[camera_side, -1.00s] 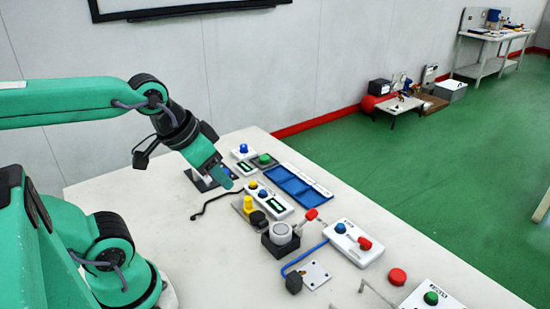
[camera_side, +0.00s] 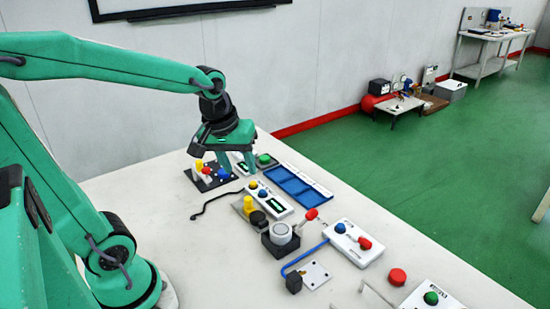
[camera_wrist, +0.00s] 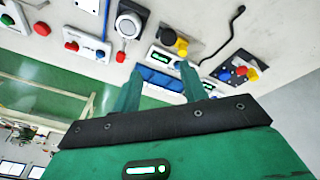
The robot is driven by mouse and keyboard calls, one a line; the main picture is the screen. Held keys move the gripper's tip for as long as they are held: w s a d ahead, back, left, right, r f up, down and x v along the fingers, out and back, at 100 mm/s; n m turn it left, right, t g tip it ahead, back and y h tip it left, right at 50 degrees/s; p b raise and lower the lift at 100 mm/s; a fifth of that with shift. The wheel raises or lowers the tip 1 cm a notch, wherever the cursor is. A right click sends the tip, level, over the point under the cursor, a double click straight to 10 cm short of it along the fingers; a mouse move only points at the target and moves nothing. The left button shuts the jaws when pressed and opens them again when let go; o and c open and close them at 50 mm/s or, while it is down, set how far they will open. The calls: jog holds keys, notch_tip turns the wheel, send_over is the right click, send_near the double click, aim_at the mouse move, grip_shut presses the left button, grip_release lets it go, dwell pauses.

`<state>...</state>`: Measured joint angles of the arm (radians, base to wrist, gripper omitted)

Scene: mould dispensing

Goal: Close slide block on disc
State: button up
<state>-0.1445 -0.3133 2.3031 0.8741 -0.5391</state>
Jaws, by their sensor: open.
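A dark block bearing a round grey disc-like top (camera_side: 281,235) stands mid-table in the side view. It also shows at the top of the wrist view (camera_wrist: 130,24). A red-handled lever (camera_side: 311,214) is beside it. I cannot tell which part is the slide block. My gripper (camera_side: 224,166) points down at the far left of the table, near a black plate with yellow, red and blue knobs (camera_side: 208,178), well apart from the dark block. In the wrist view, its fingers (camera_wrist: 158,80) are spread with nothing held between them.
A yellow knob (camera_side: 249,203) stands close to the block. A display box (camera_side: 272,201), blue tray (camera_side: 298,187) and white box with a red handle (camera_side: 352,243) surround it. A blue hose and holed plate (camera_side: 316,275) lie in front.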

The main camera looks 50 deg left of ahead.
aim_at(248, 198)
jog(key=w+a+f+n+g, duration=0.1)
jog(key=w+a+f+n, duration=0.1)
jog(key=f+n, duration=0.1)
jog(key=w+a+f+n+g, duration=0.1)
jog(key=w+a+f+n, duration=0.1)
jog(key=a+f+n, duration=0.1)
jog(key=w+a+f+n+g, duration=0.1)
jog(key=w+a+f+n, duration=0.1)
jog(key=f+n, duration=0.1)
jog(key=shift+w+a+f+n, duration=0.25)
jog(key=shift+a+f+n, duration=0.1)
jog(key=shift+f, duration=0.25)
jog(key=shift+w+a+f+n, duration=0.15)
jog(key=shift+a+f+n, duration=0.15)
jog(key=shift+f, duration=0.15)
jog(key=shift+f, duration=0.1)
jog(key=shift+f, duration=3.8)
